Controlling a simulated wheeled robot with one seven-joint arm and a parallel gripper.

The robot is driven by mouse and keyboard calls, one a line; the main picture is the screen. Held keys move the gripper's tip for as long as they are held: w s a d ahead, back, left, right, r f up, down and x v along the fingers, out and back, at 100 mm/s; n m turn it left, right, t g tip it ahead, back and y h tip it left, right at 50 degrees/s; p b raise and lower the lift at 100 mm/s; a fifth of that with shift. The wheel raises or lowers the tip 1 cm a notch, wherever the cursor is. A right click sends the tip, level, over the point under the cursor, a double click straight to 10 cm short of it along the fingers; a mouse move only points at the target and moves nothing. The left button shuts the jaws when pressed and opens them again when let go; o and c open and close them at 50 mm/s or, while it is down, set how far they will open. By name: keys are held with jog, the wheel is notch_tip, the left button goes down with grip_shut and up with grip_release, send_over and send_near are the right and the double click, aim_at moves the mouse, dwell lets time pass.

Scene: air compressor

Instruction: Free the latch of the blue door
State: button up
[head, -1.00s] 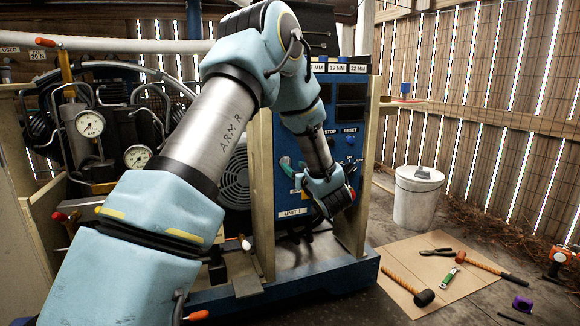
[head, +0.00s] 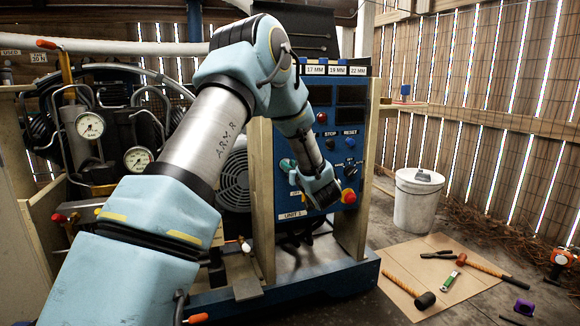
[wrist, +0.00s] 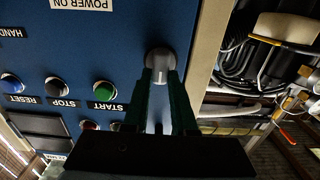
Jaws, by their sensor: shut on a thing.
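The blue door (head: 318,170) is the control panel front of the cabinet, upright and looking closed. In the wrist view its blue face (wrist: 105,50) fills the left and middle. A grey rounded knob (wrist: 160,62), which looks like the latch, sticks out near the door's edge. My gripper (wrist: 160,78) has its two dark green fingers shut on this knob, one on each side. In the head view my gripper's wrist (head: 316,188) is in front of the lower door, and the knob cannot be made out there.
A red stop button (head: 348,197) is just right of my gripper. A green START button (wrist: 104,90) is near the fingers. A wooden post (head: 262,200) stands left of the door. A white bucket (head: 418,200) and tools on cardboard (head: 440,275) lie on the floor at right.

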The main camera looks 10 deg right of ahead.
grip_shut()
jog(key=shift+r+m+p, duration=0.1)
jog(key=shift+m+p, duration=0.2)
jog(key=shift+p, duration=0.15)
jog(key=m+p, duration=0.2)
jog(key=p, duration=0.1)
jog(key=shift+d+r, duration=0.15)
jog(key=shift+d, duration=0.05)
jog(key=shift+d+f+m+p, duration=0.1)
jog(key=shift+f+m+p, duration=0.15)
jog(key=shift+m+p, duration=1.95)
jog(key=shift+d+f+m+p, duration=0.2)
jog(key=shift+m+p, duration=1.25)
jog(key=shift+m, duration=1.4)
jog(key=shift+d+f+m+p, duration=0.1)
jog(key=shift+f+m+p, duration=0.2)
jog(key=shift+m+p, duration=1.9)
jog(key=shift+m+b, duration=0.4)
jog(key=shift+m, duration=0.15)
jog(key=o, duration=0.6)
grip_release()
